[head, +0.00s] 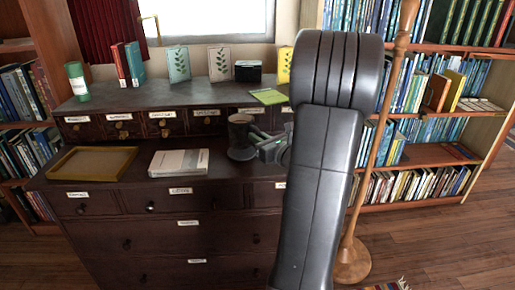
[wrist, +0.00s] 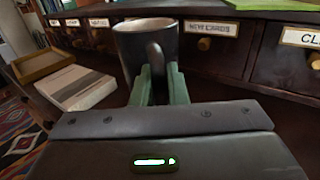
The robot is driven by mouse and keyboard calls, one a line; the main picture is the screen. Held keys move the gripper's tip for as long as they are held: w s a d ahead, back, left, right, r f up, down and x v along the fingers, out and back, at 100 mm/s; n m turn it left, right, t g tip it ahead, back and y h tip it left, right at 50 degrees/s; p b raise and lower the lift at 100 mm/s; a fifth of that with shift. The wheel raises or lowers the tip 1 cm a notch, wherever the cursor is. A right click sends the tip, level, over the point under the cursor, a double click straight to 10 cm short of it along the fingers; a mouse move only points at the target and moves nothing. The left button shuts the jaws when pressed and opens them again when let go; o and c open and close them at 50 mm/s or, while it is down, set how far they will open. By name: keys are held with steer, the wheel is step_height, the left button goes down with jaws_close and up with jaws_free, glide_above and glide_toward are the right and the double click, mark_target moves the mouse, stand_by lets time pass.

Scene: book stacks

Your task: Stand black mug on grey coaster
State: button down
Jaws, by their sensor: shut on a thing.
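The black mug (head: 239,131) is upright over the dresser top, in front of the row of small drawers. It also shows in the wrist view (wrist: 140,44), with its handle towards me. My gripper (head: 257,136) is shut on the mug, its green fingers (wrist: 160,85) on either side of the handle. A dark grey round disc, seemingly the grey coaster (head: 240,155), shows just below the mug. I cannot tell whether the mug touches it. In the wrist view the gripper hides the mug's base and the coaster.
A white book (head: 179,163) and a yellow-brown tray (head: 93,163) lie left of the mug. The labelled small drawers (head: 166,124) rise close behind it. A green tin (head: 77,81), books, plant cards and a black box (head: 248,71) stand on the upper ledge.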

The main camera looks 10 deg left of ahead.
steer(key=shift+f+b, duration=0.3)
steer(key=shift+f, duration=1)
steer(key=shift+f, duration=0.15)
steer(key=c, duration=1.4)
jaws_free()
steer(key=shift+c, duration=0.2)
steer(key=shift+s+d, duration=0.1)
steer(key=shift+d, duration=0.1)
steer(key=p+v, duration=0.1)
steer(key=v, duration=1)
steer(key=shift+s+d+p, duration=0.2)
steer(key=shift+s+p, duration=0.05)
steer(key=shift+p, duration=0.1)
